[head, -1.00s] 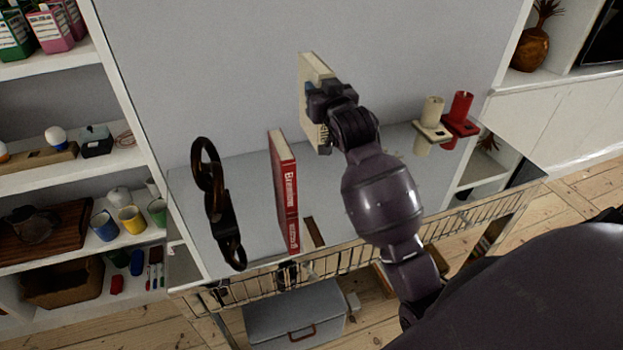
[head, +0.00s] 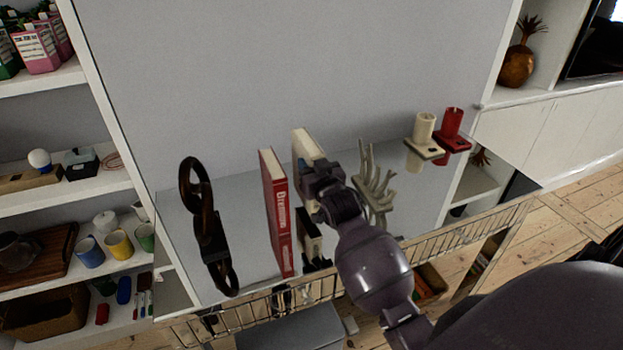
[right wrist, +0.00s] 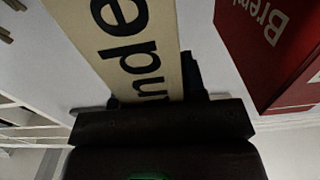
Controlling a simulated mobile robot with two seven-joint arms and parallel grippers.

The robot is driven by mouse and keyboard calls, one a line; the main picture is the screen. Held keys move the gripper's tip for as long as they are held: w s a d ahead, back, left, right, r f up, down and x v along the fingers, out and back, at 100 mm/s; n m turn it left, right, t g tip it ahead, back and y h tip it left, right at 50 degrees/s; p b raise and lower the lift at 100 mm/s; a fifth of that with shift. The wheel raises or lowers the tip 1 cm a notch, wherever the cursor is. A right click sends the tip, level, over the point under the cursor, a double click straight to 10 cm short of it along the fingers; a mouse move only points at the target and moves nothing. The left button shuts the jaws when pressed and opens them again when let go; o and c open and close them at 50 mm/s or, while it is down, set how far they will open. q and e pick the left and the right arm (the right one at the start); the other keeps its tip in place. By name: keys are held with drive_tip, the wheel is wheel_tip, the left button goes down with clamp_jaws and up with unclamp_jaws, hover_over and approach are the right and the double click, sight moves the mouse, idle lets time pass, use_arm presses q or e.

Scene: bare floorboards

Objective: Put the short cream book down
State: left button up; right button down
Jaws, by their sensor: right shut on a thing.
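The short cream book (head: 304,147) is upright in my right gripper (head: 318,178), over the glossy grey shelf top (head: 340,150). Its lower part is hidden by my gripper, so I cannot tell whether it touches the shelf. In the right wrist view the cream book (right wrist: 118,40), with dark lettering on its spine, sits between the jaws of my right gripper (right wrist: 155,95). The red book (head: 276,212) stands upright just left of it, with a small gap. My left gripper is out of view.
A dark chain-like ornament (head: 207,225) stands left of the red book. A pale branching coral-like piece (head: 372,185) stands close on the right. Cream (head: 423,135) and red (head: 453,130) candle holders are farther right. A wire rail (head: 440,240) runs along the front edge.

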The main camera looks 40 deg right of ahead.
drive_tip(key=shift+f+b, duration=0.35)
drive_tip(key=shift+f, duration=1.6)
drive_tip(key=c, duration=0.7)
unclamp_jaws()
drive_tip(key=shift+f, duration=0.15)
drive_tip(key=v, duration=1.2)
drive_tip(key=s+a+f+n+g+y, duration=0.1)
drive_tip(key=s+a+f+g, duration=0.1)
drive_tip(key=s+f, duration=0.4)
drive_tip(key=s+a+f+n+g+y, duration=0.1)
drive_tip(key=s+a+f+g, duration=0.1)
drive_tip(key=s+f, duration=0.4)
drive_tip(key=s+a+f+n+g+y, duration=0.1)
drive_tip(key=s+a+f+g, duration=0.1)
drive_tip(key=s+f, duration=0.5)
drive_tip(key=shift+a+n+y+p, duration=0.3)
drive_tip(key=shift+a+y+p, duration=0.1)
drive_tip(key=shift+a, duration=0.45)
drive_tip(key=shift+r, duration=0.1)
